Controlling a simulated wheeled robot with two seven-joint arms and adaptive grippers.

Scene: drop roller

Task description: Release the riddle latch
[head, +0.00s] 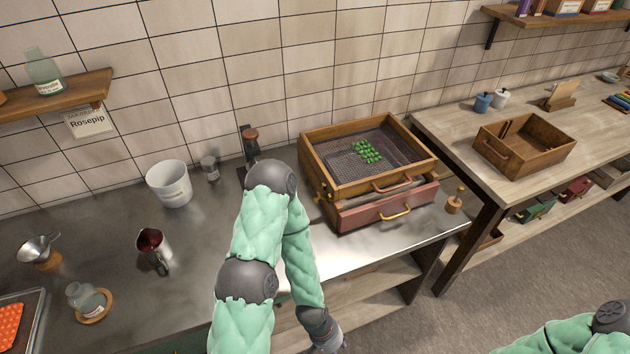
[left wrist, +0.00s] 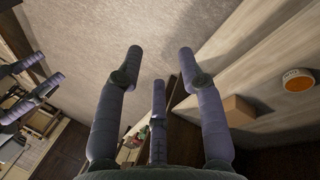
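The riddle (head: 340,181) is a wooden-framed tray with a dark mesh and several green pieces on it. It sits on a wooden box with a red drawer (head: 385,208) on the steel counter. A small brass fitting (head: 318,198) shows at the box's left side; I cannot tell whether it is the latch. My left gripper (head: 330,344) hangs low before the counter's front edge, away from the riddle. In the left wrist view it is open and empty (left wrist: 160,62). My right gripper (left wrist: 48,68) shows at that view's left edge, its fingers apart; the head view hides it.
A dark stand with a wooden knob (head: 250,138) stands left of the riddle. A white bucket (head: 169,184), a metal jug (head: 153,249) and a glass jar (head: 86,300) are farther left. A small brass-topped wooden piece (head: 454,202) stands right of the drawer. A wooden crate (head: 505,160) rests on the right bench.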

